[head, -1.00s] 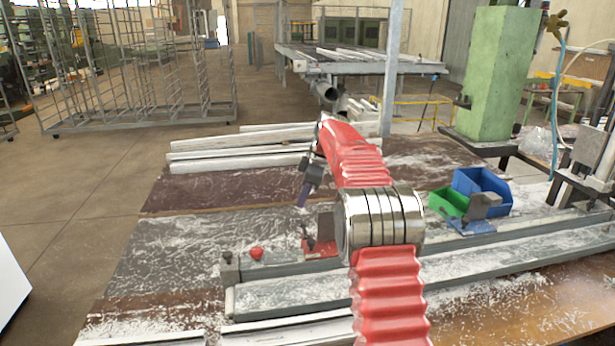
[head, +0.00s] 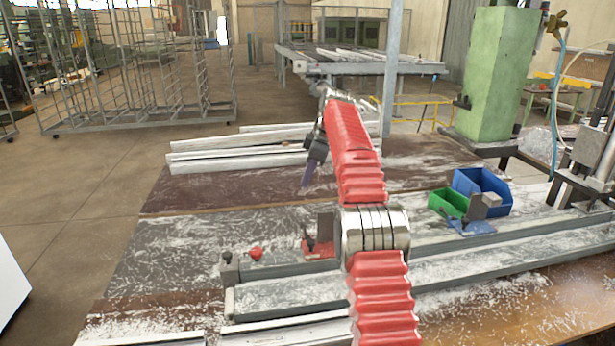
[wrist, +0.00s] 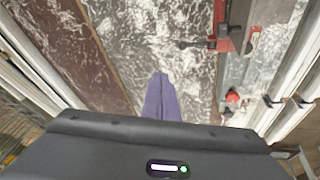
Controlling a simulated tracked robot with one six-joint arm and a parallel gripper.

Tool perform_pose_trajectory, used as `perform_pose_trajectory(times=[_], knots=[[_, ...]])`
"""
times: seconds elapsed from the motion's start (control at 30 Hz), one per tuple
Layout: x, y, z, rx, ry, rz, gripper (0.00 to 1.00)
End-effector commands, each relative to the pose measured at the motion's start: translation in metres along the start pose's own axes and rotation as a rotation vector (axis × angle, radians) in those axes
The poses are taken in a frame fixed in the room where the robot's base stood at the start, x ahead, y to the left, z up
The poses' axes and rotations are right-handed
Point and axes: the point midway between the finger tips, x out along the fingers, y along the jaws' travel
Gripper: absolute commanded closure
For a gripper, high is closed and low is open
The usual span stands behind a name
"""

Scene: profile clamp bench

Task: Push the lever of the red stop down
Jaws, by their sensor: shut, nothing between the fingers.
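The red stop (head: 322,250) sits on the grey rail of the bench, left of my arm's steel joint in the head view. Its dark lever (head: 307,234) appears to stand upward at its left side. In the wrist view the red stop (wrist: 226,40) is at upper right, and its lever (wrist: 195,44) reaches left to a dark knob. My gripper (head: 305,184) is shut and empty, its purple fingers (wrist: 161,92) together and pointing down. It hangs above and beyond the stop, apart from the lever.
A red knob (head: 256,253) sits on the rail left of the stop. A blue stop (head: 470,226) with a grey block stands to the right, before green (head: 445,203) and blue bins (head: 495,187). White profiles (head: 240,155) lie at the back. The dark bench top left of the stop is clear.

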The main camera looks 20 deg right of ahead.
Motion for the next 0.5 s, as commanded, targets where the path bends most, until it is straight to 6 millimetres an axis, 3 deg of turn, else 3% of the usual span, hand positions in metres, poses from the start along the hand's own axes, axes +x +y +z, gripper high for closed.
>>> perform_pose_trajectory(times=[0.5], knots=[[-0.0055,0.0023,-0.0004,0.001,-0.001,0.0,1.0]])
